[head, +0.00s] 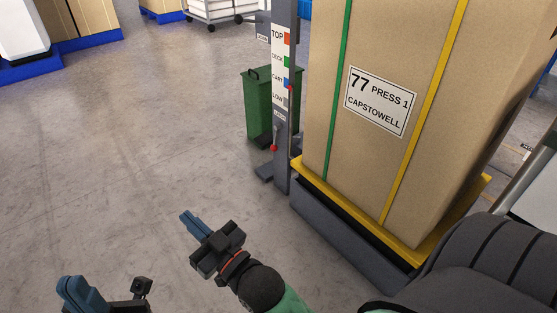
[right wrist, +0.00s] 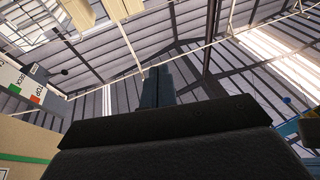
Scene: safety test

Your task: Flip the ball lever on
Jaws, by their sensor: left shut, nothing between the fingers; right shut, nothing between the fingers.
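A grey post (head: 282,170) stands left of a large carton, with a label strip (head: 280,50) reading TOP, DECK, CART and LOW. A small red ball (head: 274,148) shows low on the post; I cannot tell for sure whether it is the ball lever's knob or which way it is set. My right gripper (head: 190,221) is shut and empty, below and left of the post and apart from it. Its shut fingers show in the right wrist view (right wrist: 157,86), pointing up toward the roof. My left gripper (head: 78,290) is shut and empty at the bottom left.
The carton (head: 335,140), marked 77 PRESS 1 CAPSTOWELL, stands on a yellow-edged platform (head: 355,222) right of the post. A green bin (head: 258,105) is behind the post. A white cart (head: 213,10) and blue pallets (head: 95,40) are farther back. The floor at left is clear.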

